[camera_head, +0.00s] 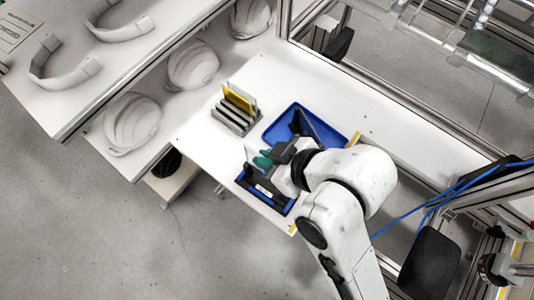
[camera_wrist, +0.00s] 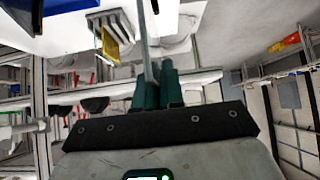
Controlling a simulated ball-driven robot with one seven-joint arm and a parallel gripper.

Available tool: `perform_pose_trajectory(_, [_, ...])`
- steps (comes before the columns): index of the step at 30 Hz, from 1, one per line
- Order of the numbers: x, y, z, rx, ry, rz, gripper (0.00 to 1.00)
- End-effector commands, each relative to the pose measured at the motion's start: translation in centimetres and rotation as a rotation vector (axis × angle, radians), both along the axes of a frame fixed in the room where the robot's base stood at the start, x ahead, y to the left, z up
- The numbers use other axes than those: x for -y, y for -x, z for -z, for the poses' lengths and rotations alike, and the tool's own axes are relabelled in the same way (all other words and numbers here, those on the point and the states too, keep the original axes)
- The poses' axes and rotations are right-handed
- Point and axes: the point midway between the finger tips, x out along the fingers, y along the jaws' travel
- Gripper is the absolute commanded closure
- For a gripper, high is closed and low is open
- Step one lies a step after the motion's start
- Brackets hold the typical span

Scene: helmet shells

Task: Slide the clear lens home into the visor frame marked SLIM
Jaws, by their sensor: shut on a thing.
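My gripper (camera_head: 262,160), with teal fingertips, is over the near end of the white bench. In the wrist view the teal fingers (camera_wrist: 156,84) are closed on a thin pale plate, the clear lens (camera_wrist: 145,38), which stands edge-on to the camera. The lens (camera_head: 250,154) also shows as a pale sliver left of the fingertips. Below the gripper is a blue tray (camera_head: 243,183) with a dark frame-like part (camera_head: 264,191) in it. A second blue tray (camera_head: 276,122) behind holds another dark upright part (camera_head: 306,125), partly hidden by my arm. No SLIM marking is readable.
A slotted rack (camera_head: 229,123) holding a yellow lens (camera_head: 238,98) and other plates stands left of the rear tray. White helmet shells (camera_head: 133,123) lie on a shelf further left. The bench top between rack and front tray is clear.

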Motion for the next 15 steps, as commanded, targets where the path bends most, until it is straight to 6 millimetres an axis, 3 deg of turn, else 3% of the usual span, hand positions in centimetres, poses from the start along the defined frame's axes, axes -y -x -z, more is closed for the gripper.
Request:
perform_pose_trajectory(7, [0.0,0.0,2.5,-0.001,0.000,0.001,1.00])
perform_pose_trajectory(15, [0.0,0.0,3.5,0.000,0.000,0.000,1.00])
